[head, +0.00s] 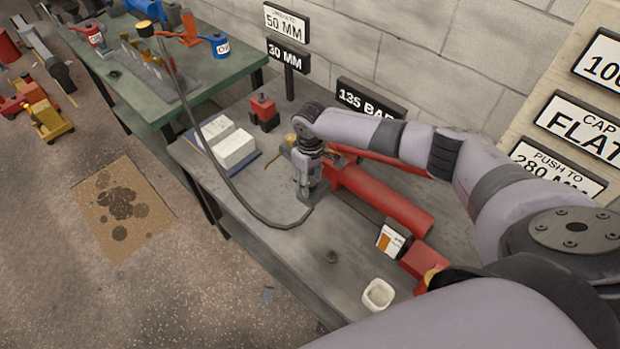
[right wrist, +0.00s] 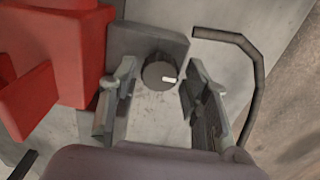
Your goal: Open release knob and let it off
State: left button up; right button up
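The release knob (right wrist: 159,71) is a dark round knob with a white mark pointing right. In the right wrist view it sits on a grey block (right wrist: 140,42) beside a red body. My right gripper (right wrist: 160,100) is open, with one finger on each side of the knob and a gap to both. My left gripper is not in view.
A black hose (head: 240,195) loops over the bench (head: 320,280). A green bench (head: 150,90) stands at upper left.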

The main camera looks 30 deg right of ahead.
jog(key=c, duration=0.9)
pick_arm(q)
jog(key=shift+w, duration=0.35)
